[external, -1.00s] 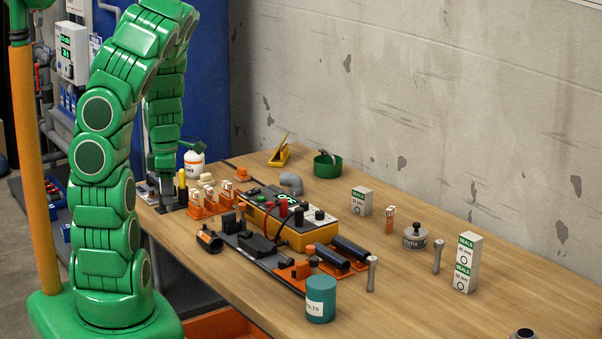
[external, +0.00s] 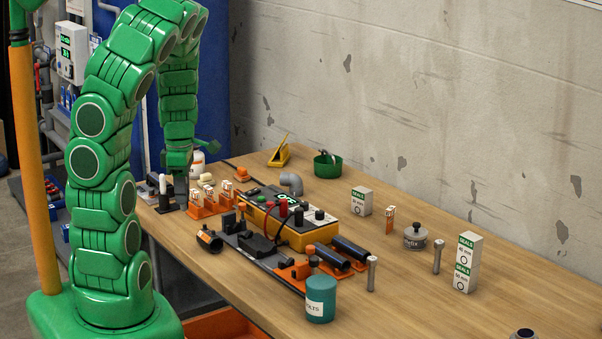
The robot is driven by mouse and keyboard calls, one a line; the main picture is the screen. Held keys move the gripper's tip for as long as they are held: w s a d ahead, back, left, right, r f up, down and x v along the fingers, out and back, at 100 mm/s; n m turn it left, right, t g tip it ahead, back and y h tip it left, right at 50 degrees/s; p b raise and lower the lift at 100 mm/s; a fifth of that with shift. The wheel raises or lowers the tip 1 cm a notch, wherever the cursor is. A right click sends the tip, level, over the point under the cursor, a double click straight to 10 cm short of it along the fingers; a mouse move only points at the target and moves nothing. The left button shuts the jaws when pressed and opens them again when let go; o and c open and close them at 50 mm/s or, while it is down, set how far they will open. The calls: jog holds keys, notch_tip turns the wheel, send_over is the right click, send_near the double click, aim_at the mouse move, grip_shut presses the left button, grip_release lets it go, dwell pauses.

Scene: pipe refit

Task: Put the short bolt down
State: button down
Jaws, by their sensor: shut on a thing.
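My gripper (external: 178,176) points down at the far left end of the bench, close above a dark rack area and just left of the orange blocks. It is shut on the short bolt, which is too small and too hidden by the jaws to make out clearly. Two grey bolts stand upright on the bench: one (external: 371,274) right of the teal pot, another (external: 438,256) left of the stacked seal boxes.
Orange blocks (external: 209,208) and a white bottle (external: 197,165) stand near my gripper. A yellow tester (external: 277,225), a teal pot (external: 320,299), a green bowl (external: 327,167) and seal boxes (external: 467,263) stand farther right. The bench's right front is mostly clear.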

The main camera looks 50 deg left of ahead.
jog(key=w+d+r+m, duration=0.15)
jog(key=d+m, duration=0.25)
jog(key=d, duration=0.5)
jog(key=d+r+m, duration=0.3)
jog(key=d+m, duration=0.1)
jog(key=d, duration=0.4)
jog(key=w+d+r+m, duration=0.1)
jog(key=d+r+m, duration=0.15)
jog(key=d, duration=0.65)
jog(key=s+d+r+m, duration=0.1)
jog(key=s+d+m, duration=0.3)
jog(key=d+m, duration=0.3)
jog(key=n, duration=0.1)
send_over(321, 281)
jog(key=shift+f, duration=6.4)
jog(key=shift+f, duration=0.15)
